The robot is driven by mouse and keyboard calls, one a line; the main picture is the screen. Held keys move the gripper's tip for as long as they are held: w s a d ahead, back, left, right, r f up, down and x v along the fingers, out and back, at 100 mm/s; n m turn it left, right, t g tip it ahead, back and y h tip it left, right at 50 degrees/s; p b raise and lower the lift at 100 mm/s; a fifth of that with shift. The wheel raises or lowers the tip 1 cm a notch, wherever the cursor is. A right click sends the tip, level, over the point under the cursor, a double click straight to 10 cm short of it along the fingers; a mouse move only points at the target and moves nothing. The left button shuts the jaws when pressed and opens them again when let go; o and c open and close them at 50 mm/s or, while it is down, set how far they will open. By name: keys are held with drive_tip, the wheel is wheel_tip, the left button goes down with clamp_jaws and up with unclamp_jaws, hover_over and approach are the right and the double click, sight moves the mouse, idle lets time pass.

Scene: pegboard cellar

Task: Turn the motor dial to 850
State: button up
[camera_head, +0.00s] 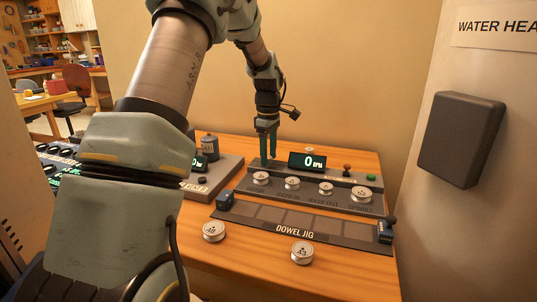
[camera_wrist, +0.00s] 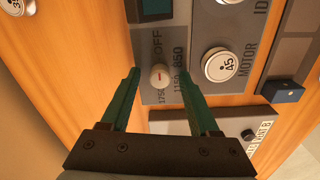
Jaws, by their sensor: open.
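The motor dial (camera_wrist: 160,77) is a small pale knob with a short red mark, on a grey plate lettered OFF, 850, 1150 and 1750. The mark is too small to tell which label it points at. My gripper (camera_wrist: 159,73) is open, one green finger on each side of the dial, with gaps between. In the head view my gripper (camera_head: 268,146) points down at the left end of the grey console (camera_head: 312,194), hiding the dial. The display (camera_head: 308,161) reads 0 RPM.
A round disc marked 45 (camera_wrist: 221,65) sits by the MOTOR label. Several similar discs line the console, which also has a red-topped lever (camera_head: 347,168) and a green button (camera_head: 371,178). The dowel jig (camera_head: 296,228) lies in front, with loose discs nearby. A second console stands left.

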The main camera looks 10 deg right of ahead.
clamp_jaws()
idle(0.3)
drive_tip(key=shift+m, duration=0.3)
drive_tip(key=m+p, duration=0.2)
drive_tip(key=m, duration=0.2)
drive_tip(key=shift+r+m, duration=0.1)
drive_tip(key=shift+m, duration=0.3)
drive_tip(key=m+p, duration=0.1)
drive_tip(key=m, duration=0.5)
drive_tip(key=shift+m, duration=0.3)
unclamp_jaws()
idle(0.4)
